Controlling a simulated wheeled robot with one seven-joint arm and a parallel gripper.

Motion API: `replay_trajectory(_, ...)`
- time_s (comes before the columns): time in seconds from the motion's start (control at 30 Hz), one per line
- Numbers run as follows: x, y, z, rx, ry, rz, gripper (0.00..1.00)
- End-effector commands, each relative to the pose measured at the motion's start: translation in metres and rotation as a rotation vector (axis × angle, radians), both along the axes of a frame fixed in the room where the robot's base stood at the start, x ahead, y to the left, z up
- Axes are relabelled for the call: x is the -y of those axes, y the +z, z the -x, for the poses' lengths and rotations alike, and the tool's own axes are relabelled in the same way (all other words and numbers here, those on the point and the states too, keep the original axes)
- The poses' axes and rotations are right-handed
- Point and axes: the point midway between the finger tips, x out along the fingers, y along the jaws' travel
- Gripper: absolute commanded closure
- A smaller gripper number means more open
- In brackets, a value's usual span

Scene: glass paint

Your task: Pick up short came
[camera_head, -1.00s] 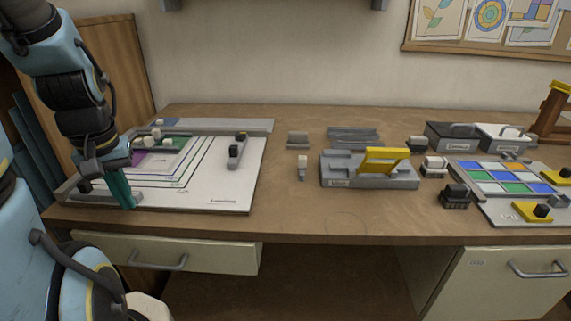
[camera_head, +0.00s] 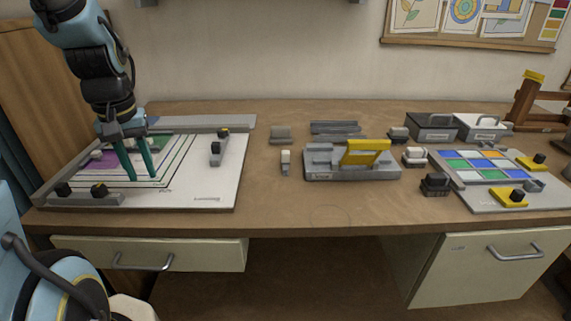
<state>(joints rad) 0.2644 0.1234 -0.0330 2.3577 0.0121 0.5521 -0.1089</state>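Several grey strips (camera_head: 335,127), which look like lengths of came, lie together at the back middle of the bench. I cannot tell the short one from the others at this size. My gripper (camera_head: 143,178) is over the white layout board (camera_head: 212,188) at the left, well left of the strips. Its two teal fingers point down and stand apart, with nothing seen between them. The fingers and wrist hide part of the board's drawing and glass pieces.
A grey fixture with a yellow flap (camera_head: 365,152) stands in front of the strips. A small upright tool (camera_head: 285,162) and a grey block (camera_head: 281,134) stand left of it. Two lidded boxes (camera_head: 432,127) and a glass panel (camera_head: 481,165) are at the right. The front middle bench is clear.

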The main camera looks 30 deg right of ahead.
Motion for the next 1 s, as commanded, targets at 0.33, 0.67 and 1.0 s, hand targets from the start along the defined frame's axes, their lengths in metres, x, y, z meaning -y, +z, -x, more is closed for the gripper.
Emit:
replay_trajectory(0.33,0.26,0.035,-0.01,-0.079,-0.259,-0.029,0.38)
replay_trajectory(0.67,0.336,0.037,0.024,-0.101,-0.316,-0.049,0.38)
replay_trajectory(1.0,0.335,-0.007,0.023,-0.1,-0.315,-0.047,0.38)
